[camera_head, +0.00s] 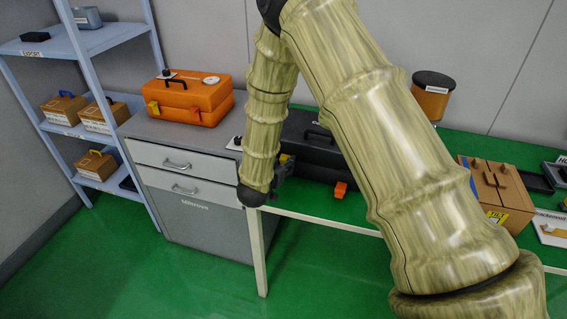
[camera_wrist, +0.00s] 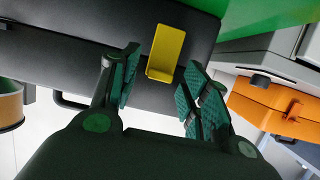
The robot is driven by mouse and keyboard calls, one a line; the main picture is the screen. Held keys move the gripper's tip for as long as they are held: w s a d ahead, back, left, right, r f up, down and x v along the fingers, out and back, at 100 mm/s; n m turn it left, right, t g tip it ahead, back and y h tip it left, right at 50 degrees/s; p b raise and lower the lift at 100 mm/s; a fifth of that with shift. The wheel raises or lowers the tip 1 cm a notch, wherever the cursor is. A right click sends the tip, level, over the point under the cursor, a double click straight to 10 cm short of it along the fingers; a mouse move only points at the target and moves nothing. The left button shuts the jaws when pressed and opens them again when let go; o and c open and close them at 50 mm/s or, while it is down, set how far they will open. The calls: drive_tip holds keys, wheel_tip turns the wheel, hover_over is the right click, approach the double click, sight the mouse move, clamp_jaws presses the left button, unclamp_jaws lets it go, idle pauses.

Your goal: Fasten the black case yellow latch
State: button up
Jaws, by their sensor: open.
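The black case (camera_head: 312,150) lies on the green table, partly hidden behind my arm. An orange latch (camera_head: 340,190) shows on its front right. A yellow latch (camera_head: 284,158) shows only as a small patch by my gripper (camera_head: 278,170), which is mostly hidden by my arm at the case's left front. In the wrist view the black case (camera_wrist: 75,50) fills the upper left and the yellow latch (camera_wrist: 166,52) stands out from it. My gripper (camera_wrist: 158,84) is open, its green-padded fingers on either side of the latch's lower end. I cannot tell whether they touch it.
An orange case (camera_head: 195,98) sits on the grey drawer cabinet (camera_head: 190,150) to the left. A blue-grey shelf (camera_head: 65,128) holds brown boxes.

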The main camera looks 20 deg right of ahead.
drive_tip(key=v, duration=1.2)
